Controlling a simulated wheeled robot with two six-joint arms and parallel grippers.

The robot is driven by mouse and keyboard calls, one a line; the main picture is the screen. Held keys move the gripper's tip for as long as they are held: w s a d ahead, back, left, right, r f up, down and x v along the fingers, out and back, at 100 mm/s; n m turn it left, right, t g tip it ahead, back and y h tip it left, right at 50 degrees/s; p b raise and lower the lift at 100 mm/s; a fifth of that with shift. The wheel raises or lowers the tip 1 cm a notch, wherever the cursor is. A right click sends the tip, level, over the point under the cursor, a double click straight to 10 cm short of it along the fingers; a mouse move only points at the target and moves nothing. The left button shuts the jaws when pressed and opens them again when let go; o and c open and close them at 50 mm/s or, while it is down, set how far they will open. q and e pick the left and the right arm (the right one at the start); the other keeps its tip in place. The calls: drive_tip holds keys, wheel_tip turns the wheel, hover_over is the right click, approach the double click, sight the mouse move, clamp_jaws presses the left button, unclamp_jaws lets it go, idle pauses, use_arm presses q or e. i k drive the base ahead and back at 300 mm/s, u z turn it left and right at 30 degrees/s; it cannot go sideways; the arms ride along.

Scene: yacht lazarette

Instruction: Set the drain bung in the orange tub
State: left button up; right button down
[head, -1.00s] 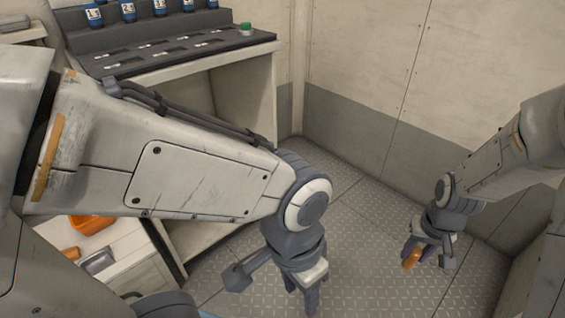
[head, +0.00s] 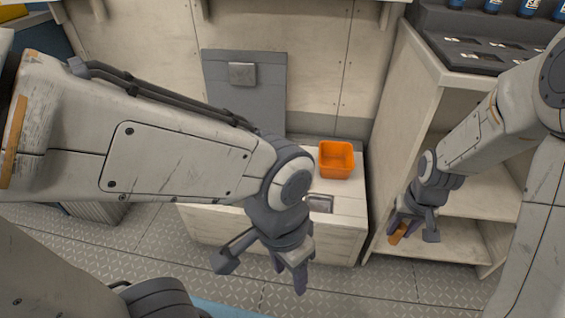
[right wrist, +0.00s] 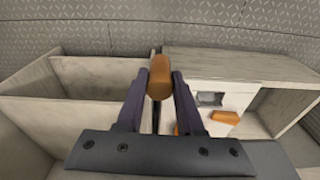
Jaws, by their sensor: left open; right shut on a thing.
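The orange tub (head: 336,172) is a small open square box on top of a pale cabinet, in the middle of the head view. My right gripper (head: 399,229) is shut on an orange-brown, rounded piece, which I take for the drain bung (head: 397,236). The bung (right wrist: 160,78) stands between the fingertips in the right wrist view. In the head view it is right of and lower than the tub, clear of it. My left gripper (head: 289,278) is open and empty, pointing down in front of the cabinet.
A grey metal fitting (head: 320,204) lies on the cabinet top just in front of the tub. A pale open shelf unit (head: 405,100) stands right of the cabinet, behind my right arm, with blue bottles (head: 528,8) on top. The tread-plate floor (head: 390,285) in front is clear.

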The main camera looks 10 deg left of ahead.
sight(335, 161)
drive_tip(key=u, duration=0.6)
drive_tip(key=i, duration=1)
